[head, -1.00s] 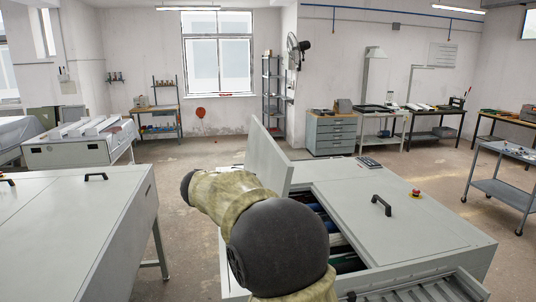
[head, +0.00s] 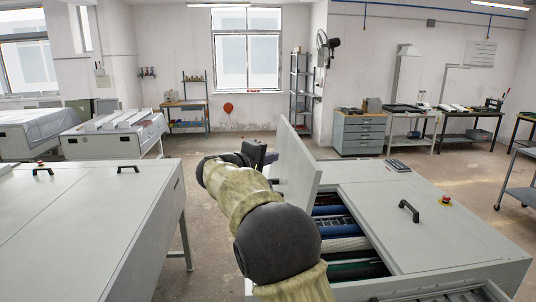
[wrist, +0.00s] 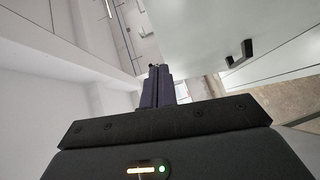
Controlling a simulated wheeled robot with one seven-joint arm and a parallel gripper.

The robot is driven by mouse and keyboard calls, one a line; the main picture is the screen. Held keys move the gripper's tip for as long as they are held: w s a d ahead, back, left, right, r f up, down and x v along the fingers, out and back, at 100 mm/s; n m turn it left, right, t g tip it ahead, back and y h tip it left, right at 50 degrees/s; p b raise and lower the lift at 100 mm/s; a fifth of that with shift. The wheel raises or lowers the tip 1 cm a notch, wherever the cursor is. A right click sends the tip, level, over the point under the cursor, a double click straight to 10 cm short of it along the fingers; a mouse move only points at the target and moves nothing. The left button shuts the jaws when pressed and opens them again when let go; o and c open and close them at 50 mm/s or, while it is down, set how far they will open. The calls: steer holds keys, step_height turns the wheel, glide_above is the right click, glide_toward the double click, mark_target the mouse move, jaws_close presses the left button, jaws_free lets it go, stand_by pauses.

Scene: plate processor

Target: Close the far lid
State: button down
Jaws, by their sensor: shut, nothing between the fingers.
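The far lid (head: 300,160) is a pale grey panel standing steeply raised at the far end of the middle machine (head: 425,225). The machine's near lid (head: 385,215) lies flat, with a black handle (head: 409,210). The opening between them shows coloured rollers (head: 335,228). My gripper (head: 258,150) shows as a small dark shape just left of the raised lid; I cannot tell if it touches. In the wrist view my gripper's fingers (wrist: 155,70) are together and empty. A pale panel there (wrist: 210,25) carries a black handle (wrist: 240,53), apart from the fingertips.
Another machine (head: 90,225) with black handles stands at left, with a floor gap between it and the middle machine. A red button (head: 446,199) sits on the middle machine's right side. Floor is clear behind it, before the drawer cabinet (head: 359,134).

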mark_target(304, 153)
steer(key=w+d+p, duration=0.1)
steer(key=d, duration=0.1)
steer(key=w+d+p, duration=0.2)
steer(key=d, duration=0.1)
steer(key=w+d+f+p, duration=0.1)
steer(key=d+p, duration=0.1)
steer(key=shift+w+d, duration=0.2)
steer(key=shift+s+d+f, duration=0.1)
steer(key=shift+d+f, duration=0.05)
steer(key=shift+d, duration=0.25)
steer(key=shift+f, duration=0.1)
